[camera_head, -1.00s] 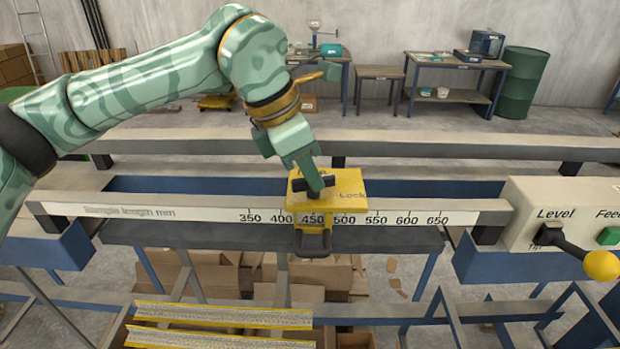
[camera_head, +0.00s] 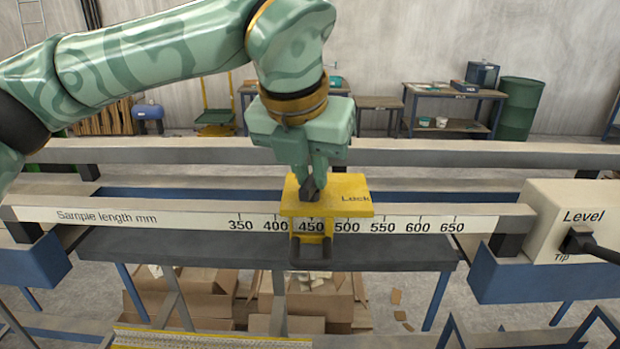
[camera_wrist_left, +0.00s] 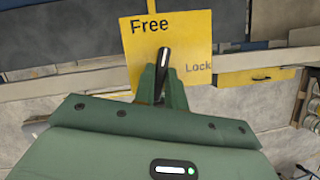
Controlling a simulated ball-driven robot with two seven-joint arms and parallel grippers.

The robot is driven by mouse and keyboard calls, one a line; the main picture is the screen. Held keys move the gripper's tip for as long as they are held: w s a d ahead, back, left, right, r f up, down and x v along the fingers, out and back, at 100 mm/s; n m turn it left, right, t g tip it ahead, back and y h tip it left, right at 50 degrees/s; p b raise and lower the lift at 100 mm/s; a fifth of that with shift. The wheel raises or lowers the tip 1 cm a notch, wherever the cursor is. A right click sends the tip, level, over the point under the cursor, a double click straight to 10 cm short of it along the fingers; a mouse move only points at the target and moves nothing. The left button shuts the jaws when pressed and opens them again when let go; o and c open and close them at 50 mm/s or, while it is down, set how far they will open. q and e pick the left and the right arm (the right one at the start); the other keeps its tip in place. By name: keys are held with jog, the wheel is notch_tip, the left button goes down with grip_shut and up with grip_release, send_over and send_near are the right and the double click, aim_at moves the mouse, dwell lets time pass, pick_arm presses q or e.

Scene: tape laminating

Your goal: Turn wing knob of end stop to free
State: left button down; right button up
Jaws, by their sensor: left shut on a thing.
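The end stop is a yellow block (camera_head: 352,208) on the scale rail, near the 450 mark. Its top plate reads "Lock" at the right in the head view. The black wing knob (camera_head: 307,188) stands on this plate, partly hidden by my left gripper (camera_head: 310,180), which is shut on it from above. In the left wrist view the wing knob (camera_wrist_left: 162,62) shows between my left fingertips (camera_wrist_left: 160,80). My right gripper is not in view.
The scale rail (camera_head: 180,218) runs across the front. A rear beam (camera_head: 450,152) runs behind the end stop. Cardboard boxes (camera_head: 200,295) lie on the floor below.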

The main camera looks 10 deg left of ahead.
pick_arm(q)
jog(key=shift+d+n+y+b, duration=0.1)
jog(key=shift+n+y+b, duration=0.55)
jog(key=shift+n, duration=1.15)
jog(key=shift+r, duration=0.1)
jog(key=c, duration=1.4)
grip_release()
jog(key=shift+c, duration=0.2)
jog(key=p+v, duration=0.2)
jog(key=v, duration=1.4)
jog(key=shift+d+p, duration=0.15)
jog(key=shift+p, duration=0.15)
